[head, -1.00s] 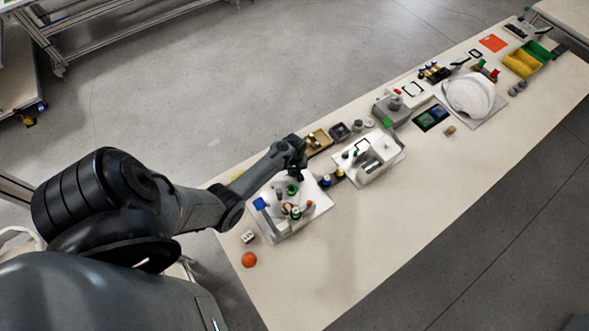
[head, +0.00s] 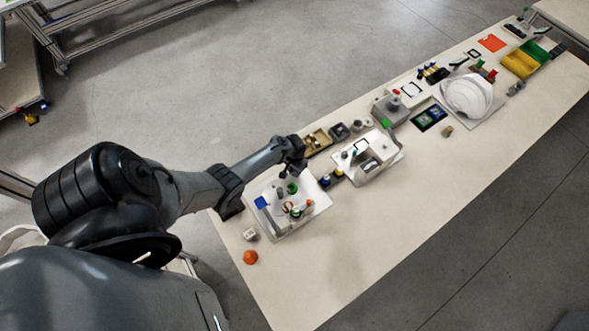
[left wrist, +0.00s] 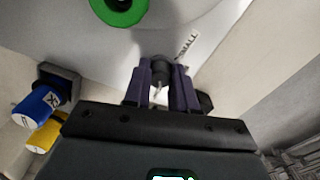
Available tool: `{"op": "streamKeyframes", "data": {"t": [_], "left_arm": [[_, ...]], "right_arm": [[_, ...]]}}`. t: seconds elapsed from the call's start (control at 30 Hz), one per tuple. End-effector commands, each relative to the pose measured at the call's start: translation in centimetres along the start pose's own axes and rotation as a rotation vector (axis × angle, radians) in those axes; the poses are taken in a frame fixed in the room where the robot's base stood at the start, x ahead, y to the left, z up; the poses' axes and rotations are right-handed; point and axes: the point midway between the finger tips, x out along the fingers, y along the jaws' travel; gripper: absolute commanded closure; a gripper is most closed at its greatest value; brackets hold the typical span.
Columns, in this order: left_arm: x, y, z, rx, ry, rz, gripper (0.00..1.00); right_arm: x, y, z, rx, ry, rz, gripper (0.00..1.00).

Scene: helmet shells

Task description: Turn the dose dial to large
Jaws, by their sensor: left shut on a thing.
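The dose dial (left wrist: 160,72) is a small dark grey knob on a pale panel, with a light pointer-like mark. The printed word SMALL (left wrist: 187,45) is beside it, to its upper right in the left wrist view. My left gripper (left wrist: 161,82) has its two purple fingers shut on the dial, one on each side. In the head view my left gripper (head: 291,170) is at the back edge of the white station (head: 318,204) and hides the dial. A word for large is not visible. My right gripper is not in view.
A green ring (left wrist: 120,10) stands on the same panel. Blue (left wrist: 38,106) and yellow (left wrist: 42,138) capped parts are beside it. An orange ball (head: 250,257) and a small white block (head: 250,234) lie near the table's left end. The table's front strip is clear.

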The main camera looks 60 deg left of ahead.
Motion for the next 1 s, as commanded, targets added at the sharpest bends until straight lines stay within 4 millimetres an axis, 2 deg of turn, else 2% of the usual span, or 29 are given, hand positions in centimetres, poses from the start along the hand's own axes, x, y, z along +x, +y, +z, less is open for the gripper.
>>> {"op": "streamKeyframes", "data": {"t": [0.57,0.6,0.73,0.77,1.0], "left_arm": [[0.03,-0.02,0.02,0.038,0.0,0.0,1.0],[0.03,-0.02,0.02,0.038,0.0,0.0,0.71],[0.03,-0.02,0.02,0.038,0.0,0.0,0.51],[0.02,-0.02,0.02,0.037,0.0,0.0,0.49],[-0.01,-0.01,0.0,0.037,0.0,0.0,0.49]], "right_arm": [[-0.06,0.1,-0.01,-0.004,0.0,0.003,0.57],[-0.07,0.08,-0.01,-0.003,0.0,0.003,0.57],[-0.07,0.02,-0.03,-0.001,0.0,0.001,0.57],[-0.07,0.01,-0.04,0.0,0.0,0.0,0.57],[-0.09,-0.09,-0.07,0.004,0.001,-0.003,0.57]]}}
